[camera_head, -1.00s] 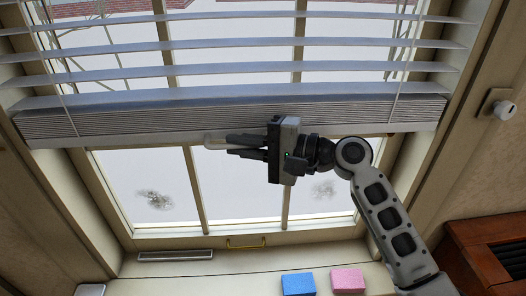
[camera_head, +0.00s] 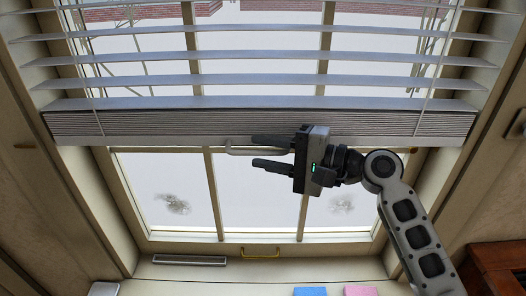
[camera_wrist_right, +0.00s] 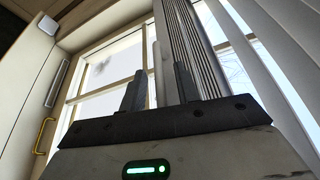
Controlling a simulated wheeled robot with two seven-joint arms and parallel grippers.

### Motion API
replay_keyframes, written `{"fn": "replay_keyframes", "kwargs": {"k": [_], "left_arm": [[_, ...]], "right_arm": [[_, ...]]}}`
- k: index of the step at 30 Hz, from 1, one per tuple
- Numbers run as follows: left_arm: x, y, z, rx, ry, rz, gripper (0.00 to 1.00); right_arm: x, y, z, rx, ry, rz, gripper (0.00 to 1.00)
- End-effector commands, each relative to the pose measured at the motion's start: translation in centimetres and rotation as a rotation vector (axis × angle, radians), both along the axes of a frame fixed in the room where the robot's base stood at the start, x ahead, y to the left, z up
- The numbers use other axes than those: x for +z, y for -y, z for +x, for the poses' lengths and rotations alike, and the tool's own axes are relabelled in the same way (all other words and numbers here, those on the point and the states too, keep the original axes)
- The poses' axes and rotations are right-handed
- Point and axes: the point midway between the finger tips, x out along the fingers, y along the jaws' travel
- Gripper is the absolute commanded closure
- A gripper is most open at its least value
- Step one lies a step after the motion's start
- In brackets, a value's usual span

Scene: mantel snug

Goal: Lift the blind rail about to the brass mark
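The blind rail (camera_head: 150,123), a pale ribbed bar under the slats, hangs level across the window in the head view. A thin pale handle (camera_head: 236,151) projects below its middle. My right gripper (camera_head: 252,152) is open, with one dark finger above the handle and one below it. The wrist view shows the same handle (camera_wrist_right: 158,74) between the two spread fingers, with gaps on both sides. A small mark (camera_head: 24,145) shows on the left wall, near the rail's height; I cannot tell whether it is the brass mark. My left gripper is out of view.
A yellow pull (camera_head: 260,254) and a grey vent (camera_head: 190,260) sit along the bottom of the window. A blue block (camera_head: 310,291) and a pink block (camera_head: 360,290) lie below. Dark red-brown furniture (camera_head: 497,268) stands at lower right.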

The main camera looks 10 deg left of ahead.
Motion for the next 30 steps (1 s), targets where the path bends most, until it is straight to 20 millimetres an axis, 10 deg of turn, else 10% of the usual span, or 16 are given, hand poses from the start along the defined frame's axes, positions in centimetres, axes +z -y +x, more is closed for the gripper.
{"fn": "replay_keyframes", "kwargs": {"k": [18, 30], "left_arm": [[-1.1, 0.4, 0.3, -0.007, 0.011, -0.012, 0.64], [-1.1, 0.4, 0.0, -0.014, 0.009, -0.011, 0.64]], "right_arm": [[0.9, 13.0, -1.9, -0.001, 0.002, -0.003, 0.68], [1.2, 14.8, -2.2, 0.001, 0.001, 0.0, 0.68]]}}
